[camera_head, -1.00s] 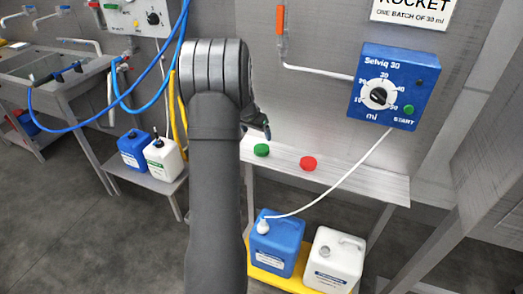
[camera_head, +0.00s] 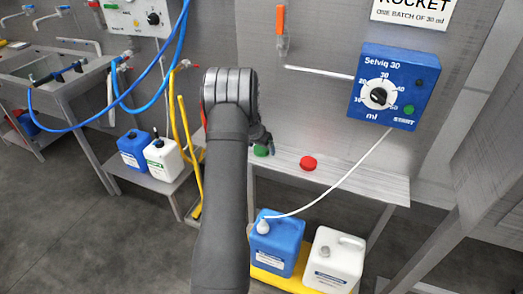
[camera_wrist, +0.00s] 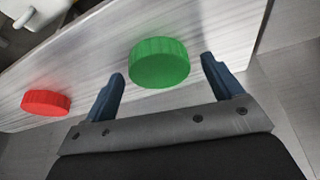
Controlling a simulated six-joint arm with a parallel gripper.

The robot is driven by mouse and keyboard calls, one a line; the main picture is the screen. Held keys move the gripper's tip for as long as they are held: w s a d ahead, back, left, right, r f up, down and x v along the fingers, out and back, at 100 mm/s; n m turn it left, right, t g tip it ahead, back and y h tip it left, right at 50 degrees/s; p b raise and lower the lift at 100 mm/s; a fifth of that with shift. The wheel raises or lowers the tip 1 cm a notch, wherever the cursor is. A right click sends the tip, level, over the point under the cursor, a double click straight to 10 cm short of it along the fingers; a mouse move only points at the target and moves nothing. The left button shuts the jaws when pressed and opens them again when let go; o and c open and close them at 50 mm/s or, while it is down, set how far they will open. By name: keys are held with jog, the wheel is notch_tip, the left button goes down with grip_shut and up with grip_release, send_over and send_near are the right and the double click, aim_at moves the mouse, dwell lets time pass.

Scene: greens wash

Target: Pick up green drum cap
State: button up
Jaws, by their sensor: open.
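The green drum cap (camera_wrist: 159,62) lies on the grey metal shelf. In the wrist view it sits ahead of my gripper (camera_wrist: 164,82), roughly between the two blue fingertips and slightly beyond them. The fingers are spread apart with nothing held between them. In the head view the green cap (camera_head: 262,151) is partly hidden by my gripper (camera_head: 264,138), which hangs just above and beside it. I cannot tell whether a finger touches the cap.
A red cap (camera_head: 308,163) lies on the shelf (camera_head: 365,183) to the right. Below stand a blue drum (camera_head: 277,243) and a white drum (camera_head: 333,262) on a yellow tray. A white hose (camera_head: 345,177) runs down from the blue dosing box (camera_head: 394,86) in front of the shelf.

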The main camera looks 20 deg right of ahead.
jog(key=c, duration=1.1)
jog(key=shift+o, duration=0.2)
jog(key=shift+r, duration=0.1)
